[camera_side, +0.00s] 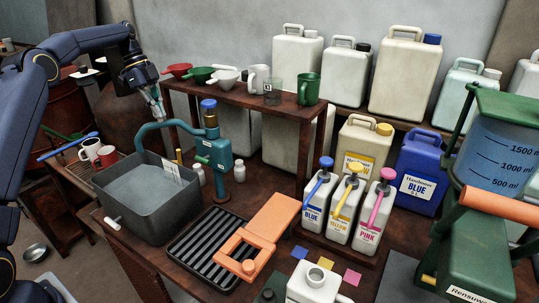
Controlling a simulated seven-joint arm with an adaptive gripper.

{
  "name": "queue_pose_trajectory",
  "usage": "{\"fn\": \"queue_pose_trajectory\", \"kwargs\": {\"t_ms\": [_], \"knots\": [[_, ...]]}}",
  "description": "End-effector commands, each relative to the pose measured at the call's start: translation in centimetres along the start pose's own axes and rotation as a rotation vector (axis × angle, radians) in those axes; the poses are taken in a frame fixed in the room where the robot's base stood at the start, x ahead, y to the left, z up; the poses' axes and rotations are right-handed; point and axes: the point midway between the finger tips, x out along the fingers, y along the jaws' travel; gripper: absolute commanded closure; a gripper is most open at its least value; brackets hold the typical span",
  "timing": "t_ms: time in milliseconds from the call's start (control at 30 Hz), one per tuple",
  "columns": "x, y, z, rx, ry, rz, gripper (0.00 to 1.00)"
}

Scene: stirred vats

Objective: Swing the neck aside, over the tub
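The teal neck (170,123) runs left from the top of a teal dispenser body (217,156) and bends down at its left end. In the picture that end lies at the back rim of the grey tub (132,212); I cannot tell whether it is inside the rim. The tub holds a grey surface, perhaps liquid. My gripper (159,115) points down just above the middle of the neck, with its fingertips close to it. I cannot tell whether they touch it, and the finger gap is too small to read.
A shelf (240,93) with funnels and cups stands behind the neck. A black drain rack (205,247) and an orange tool (262,230) lie right of the tub. Pump bottles (345,206) stand further right.

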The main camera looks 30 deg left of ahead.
Motion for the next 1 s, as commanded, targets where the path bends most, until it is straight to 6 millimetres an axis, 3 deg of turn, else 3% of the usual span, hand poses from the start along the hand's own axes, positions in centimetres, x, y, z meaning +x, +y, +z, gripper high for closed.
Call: {"fn": "queue_pose_trajectory", "kwargs": {"t_ms": [33,467,733,1000], "knots": [[-0.5,-0.4,1.3,-0.017,-0.031,-0.036,1.0],[-0.3,0.4,0.4,-0.016,-0.032,-0.035,1.0],[1.4,2.6,-4.1,-0.008,-0.025,-0.029,1.0],[3.5,3.1,-9.3,-0.004,-0.021,-0.026,1.0]]}}
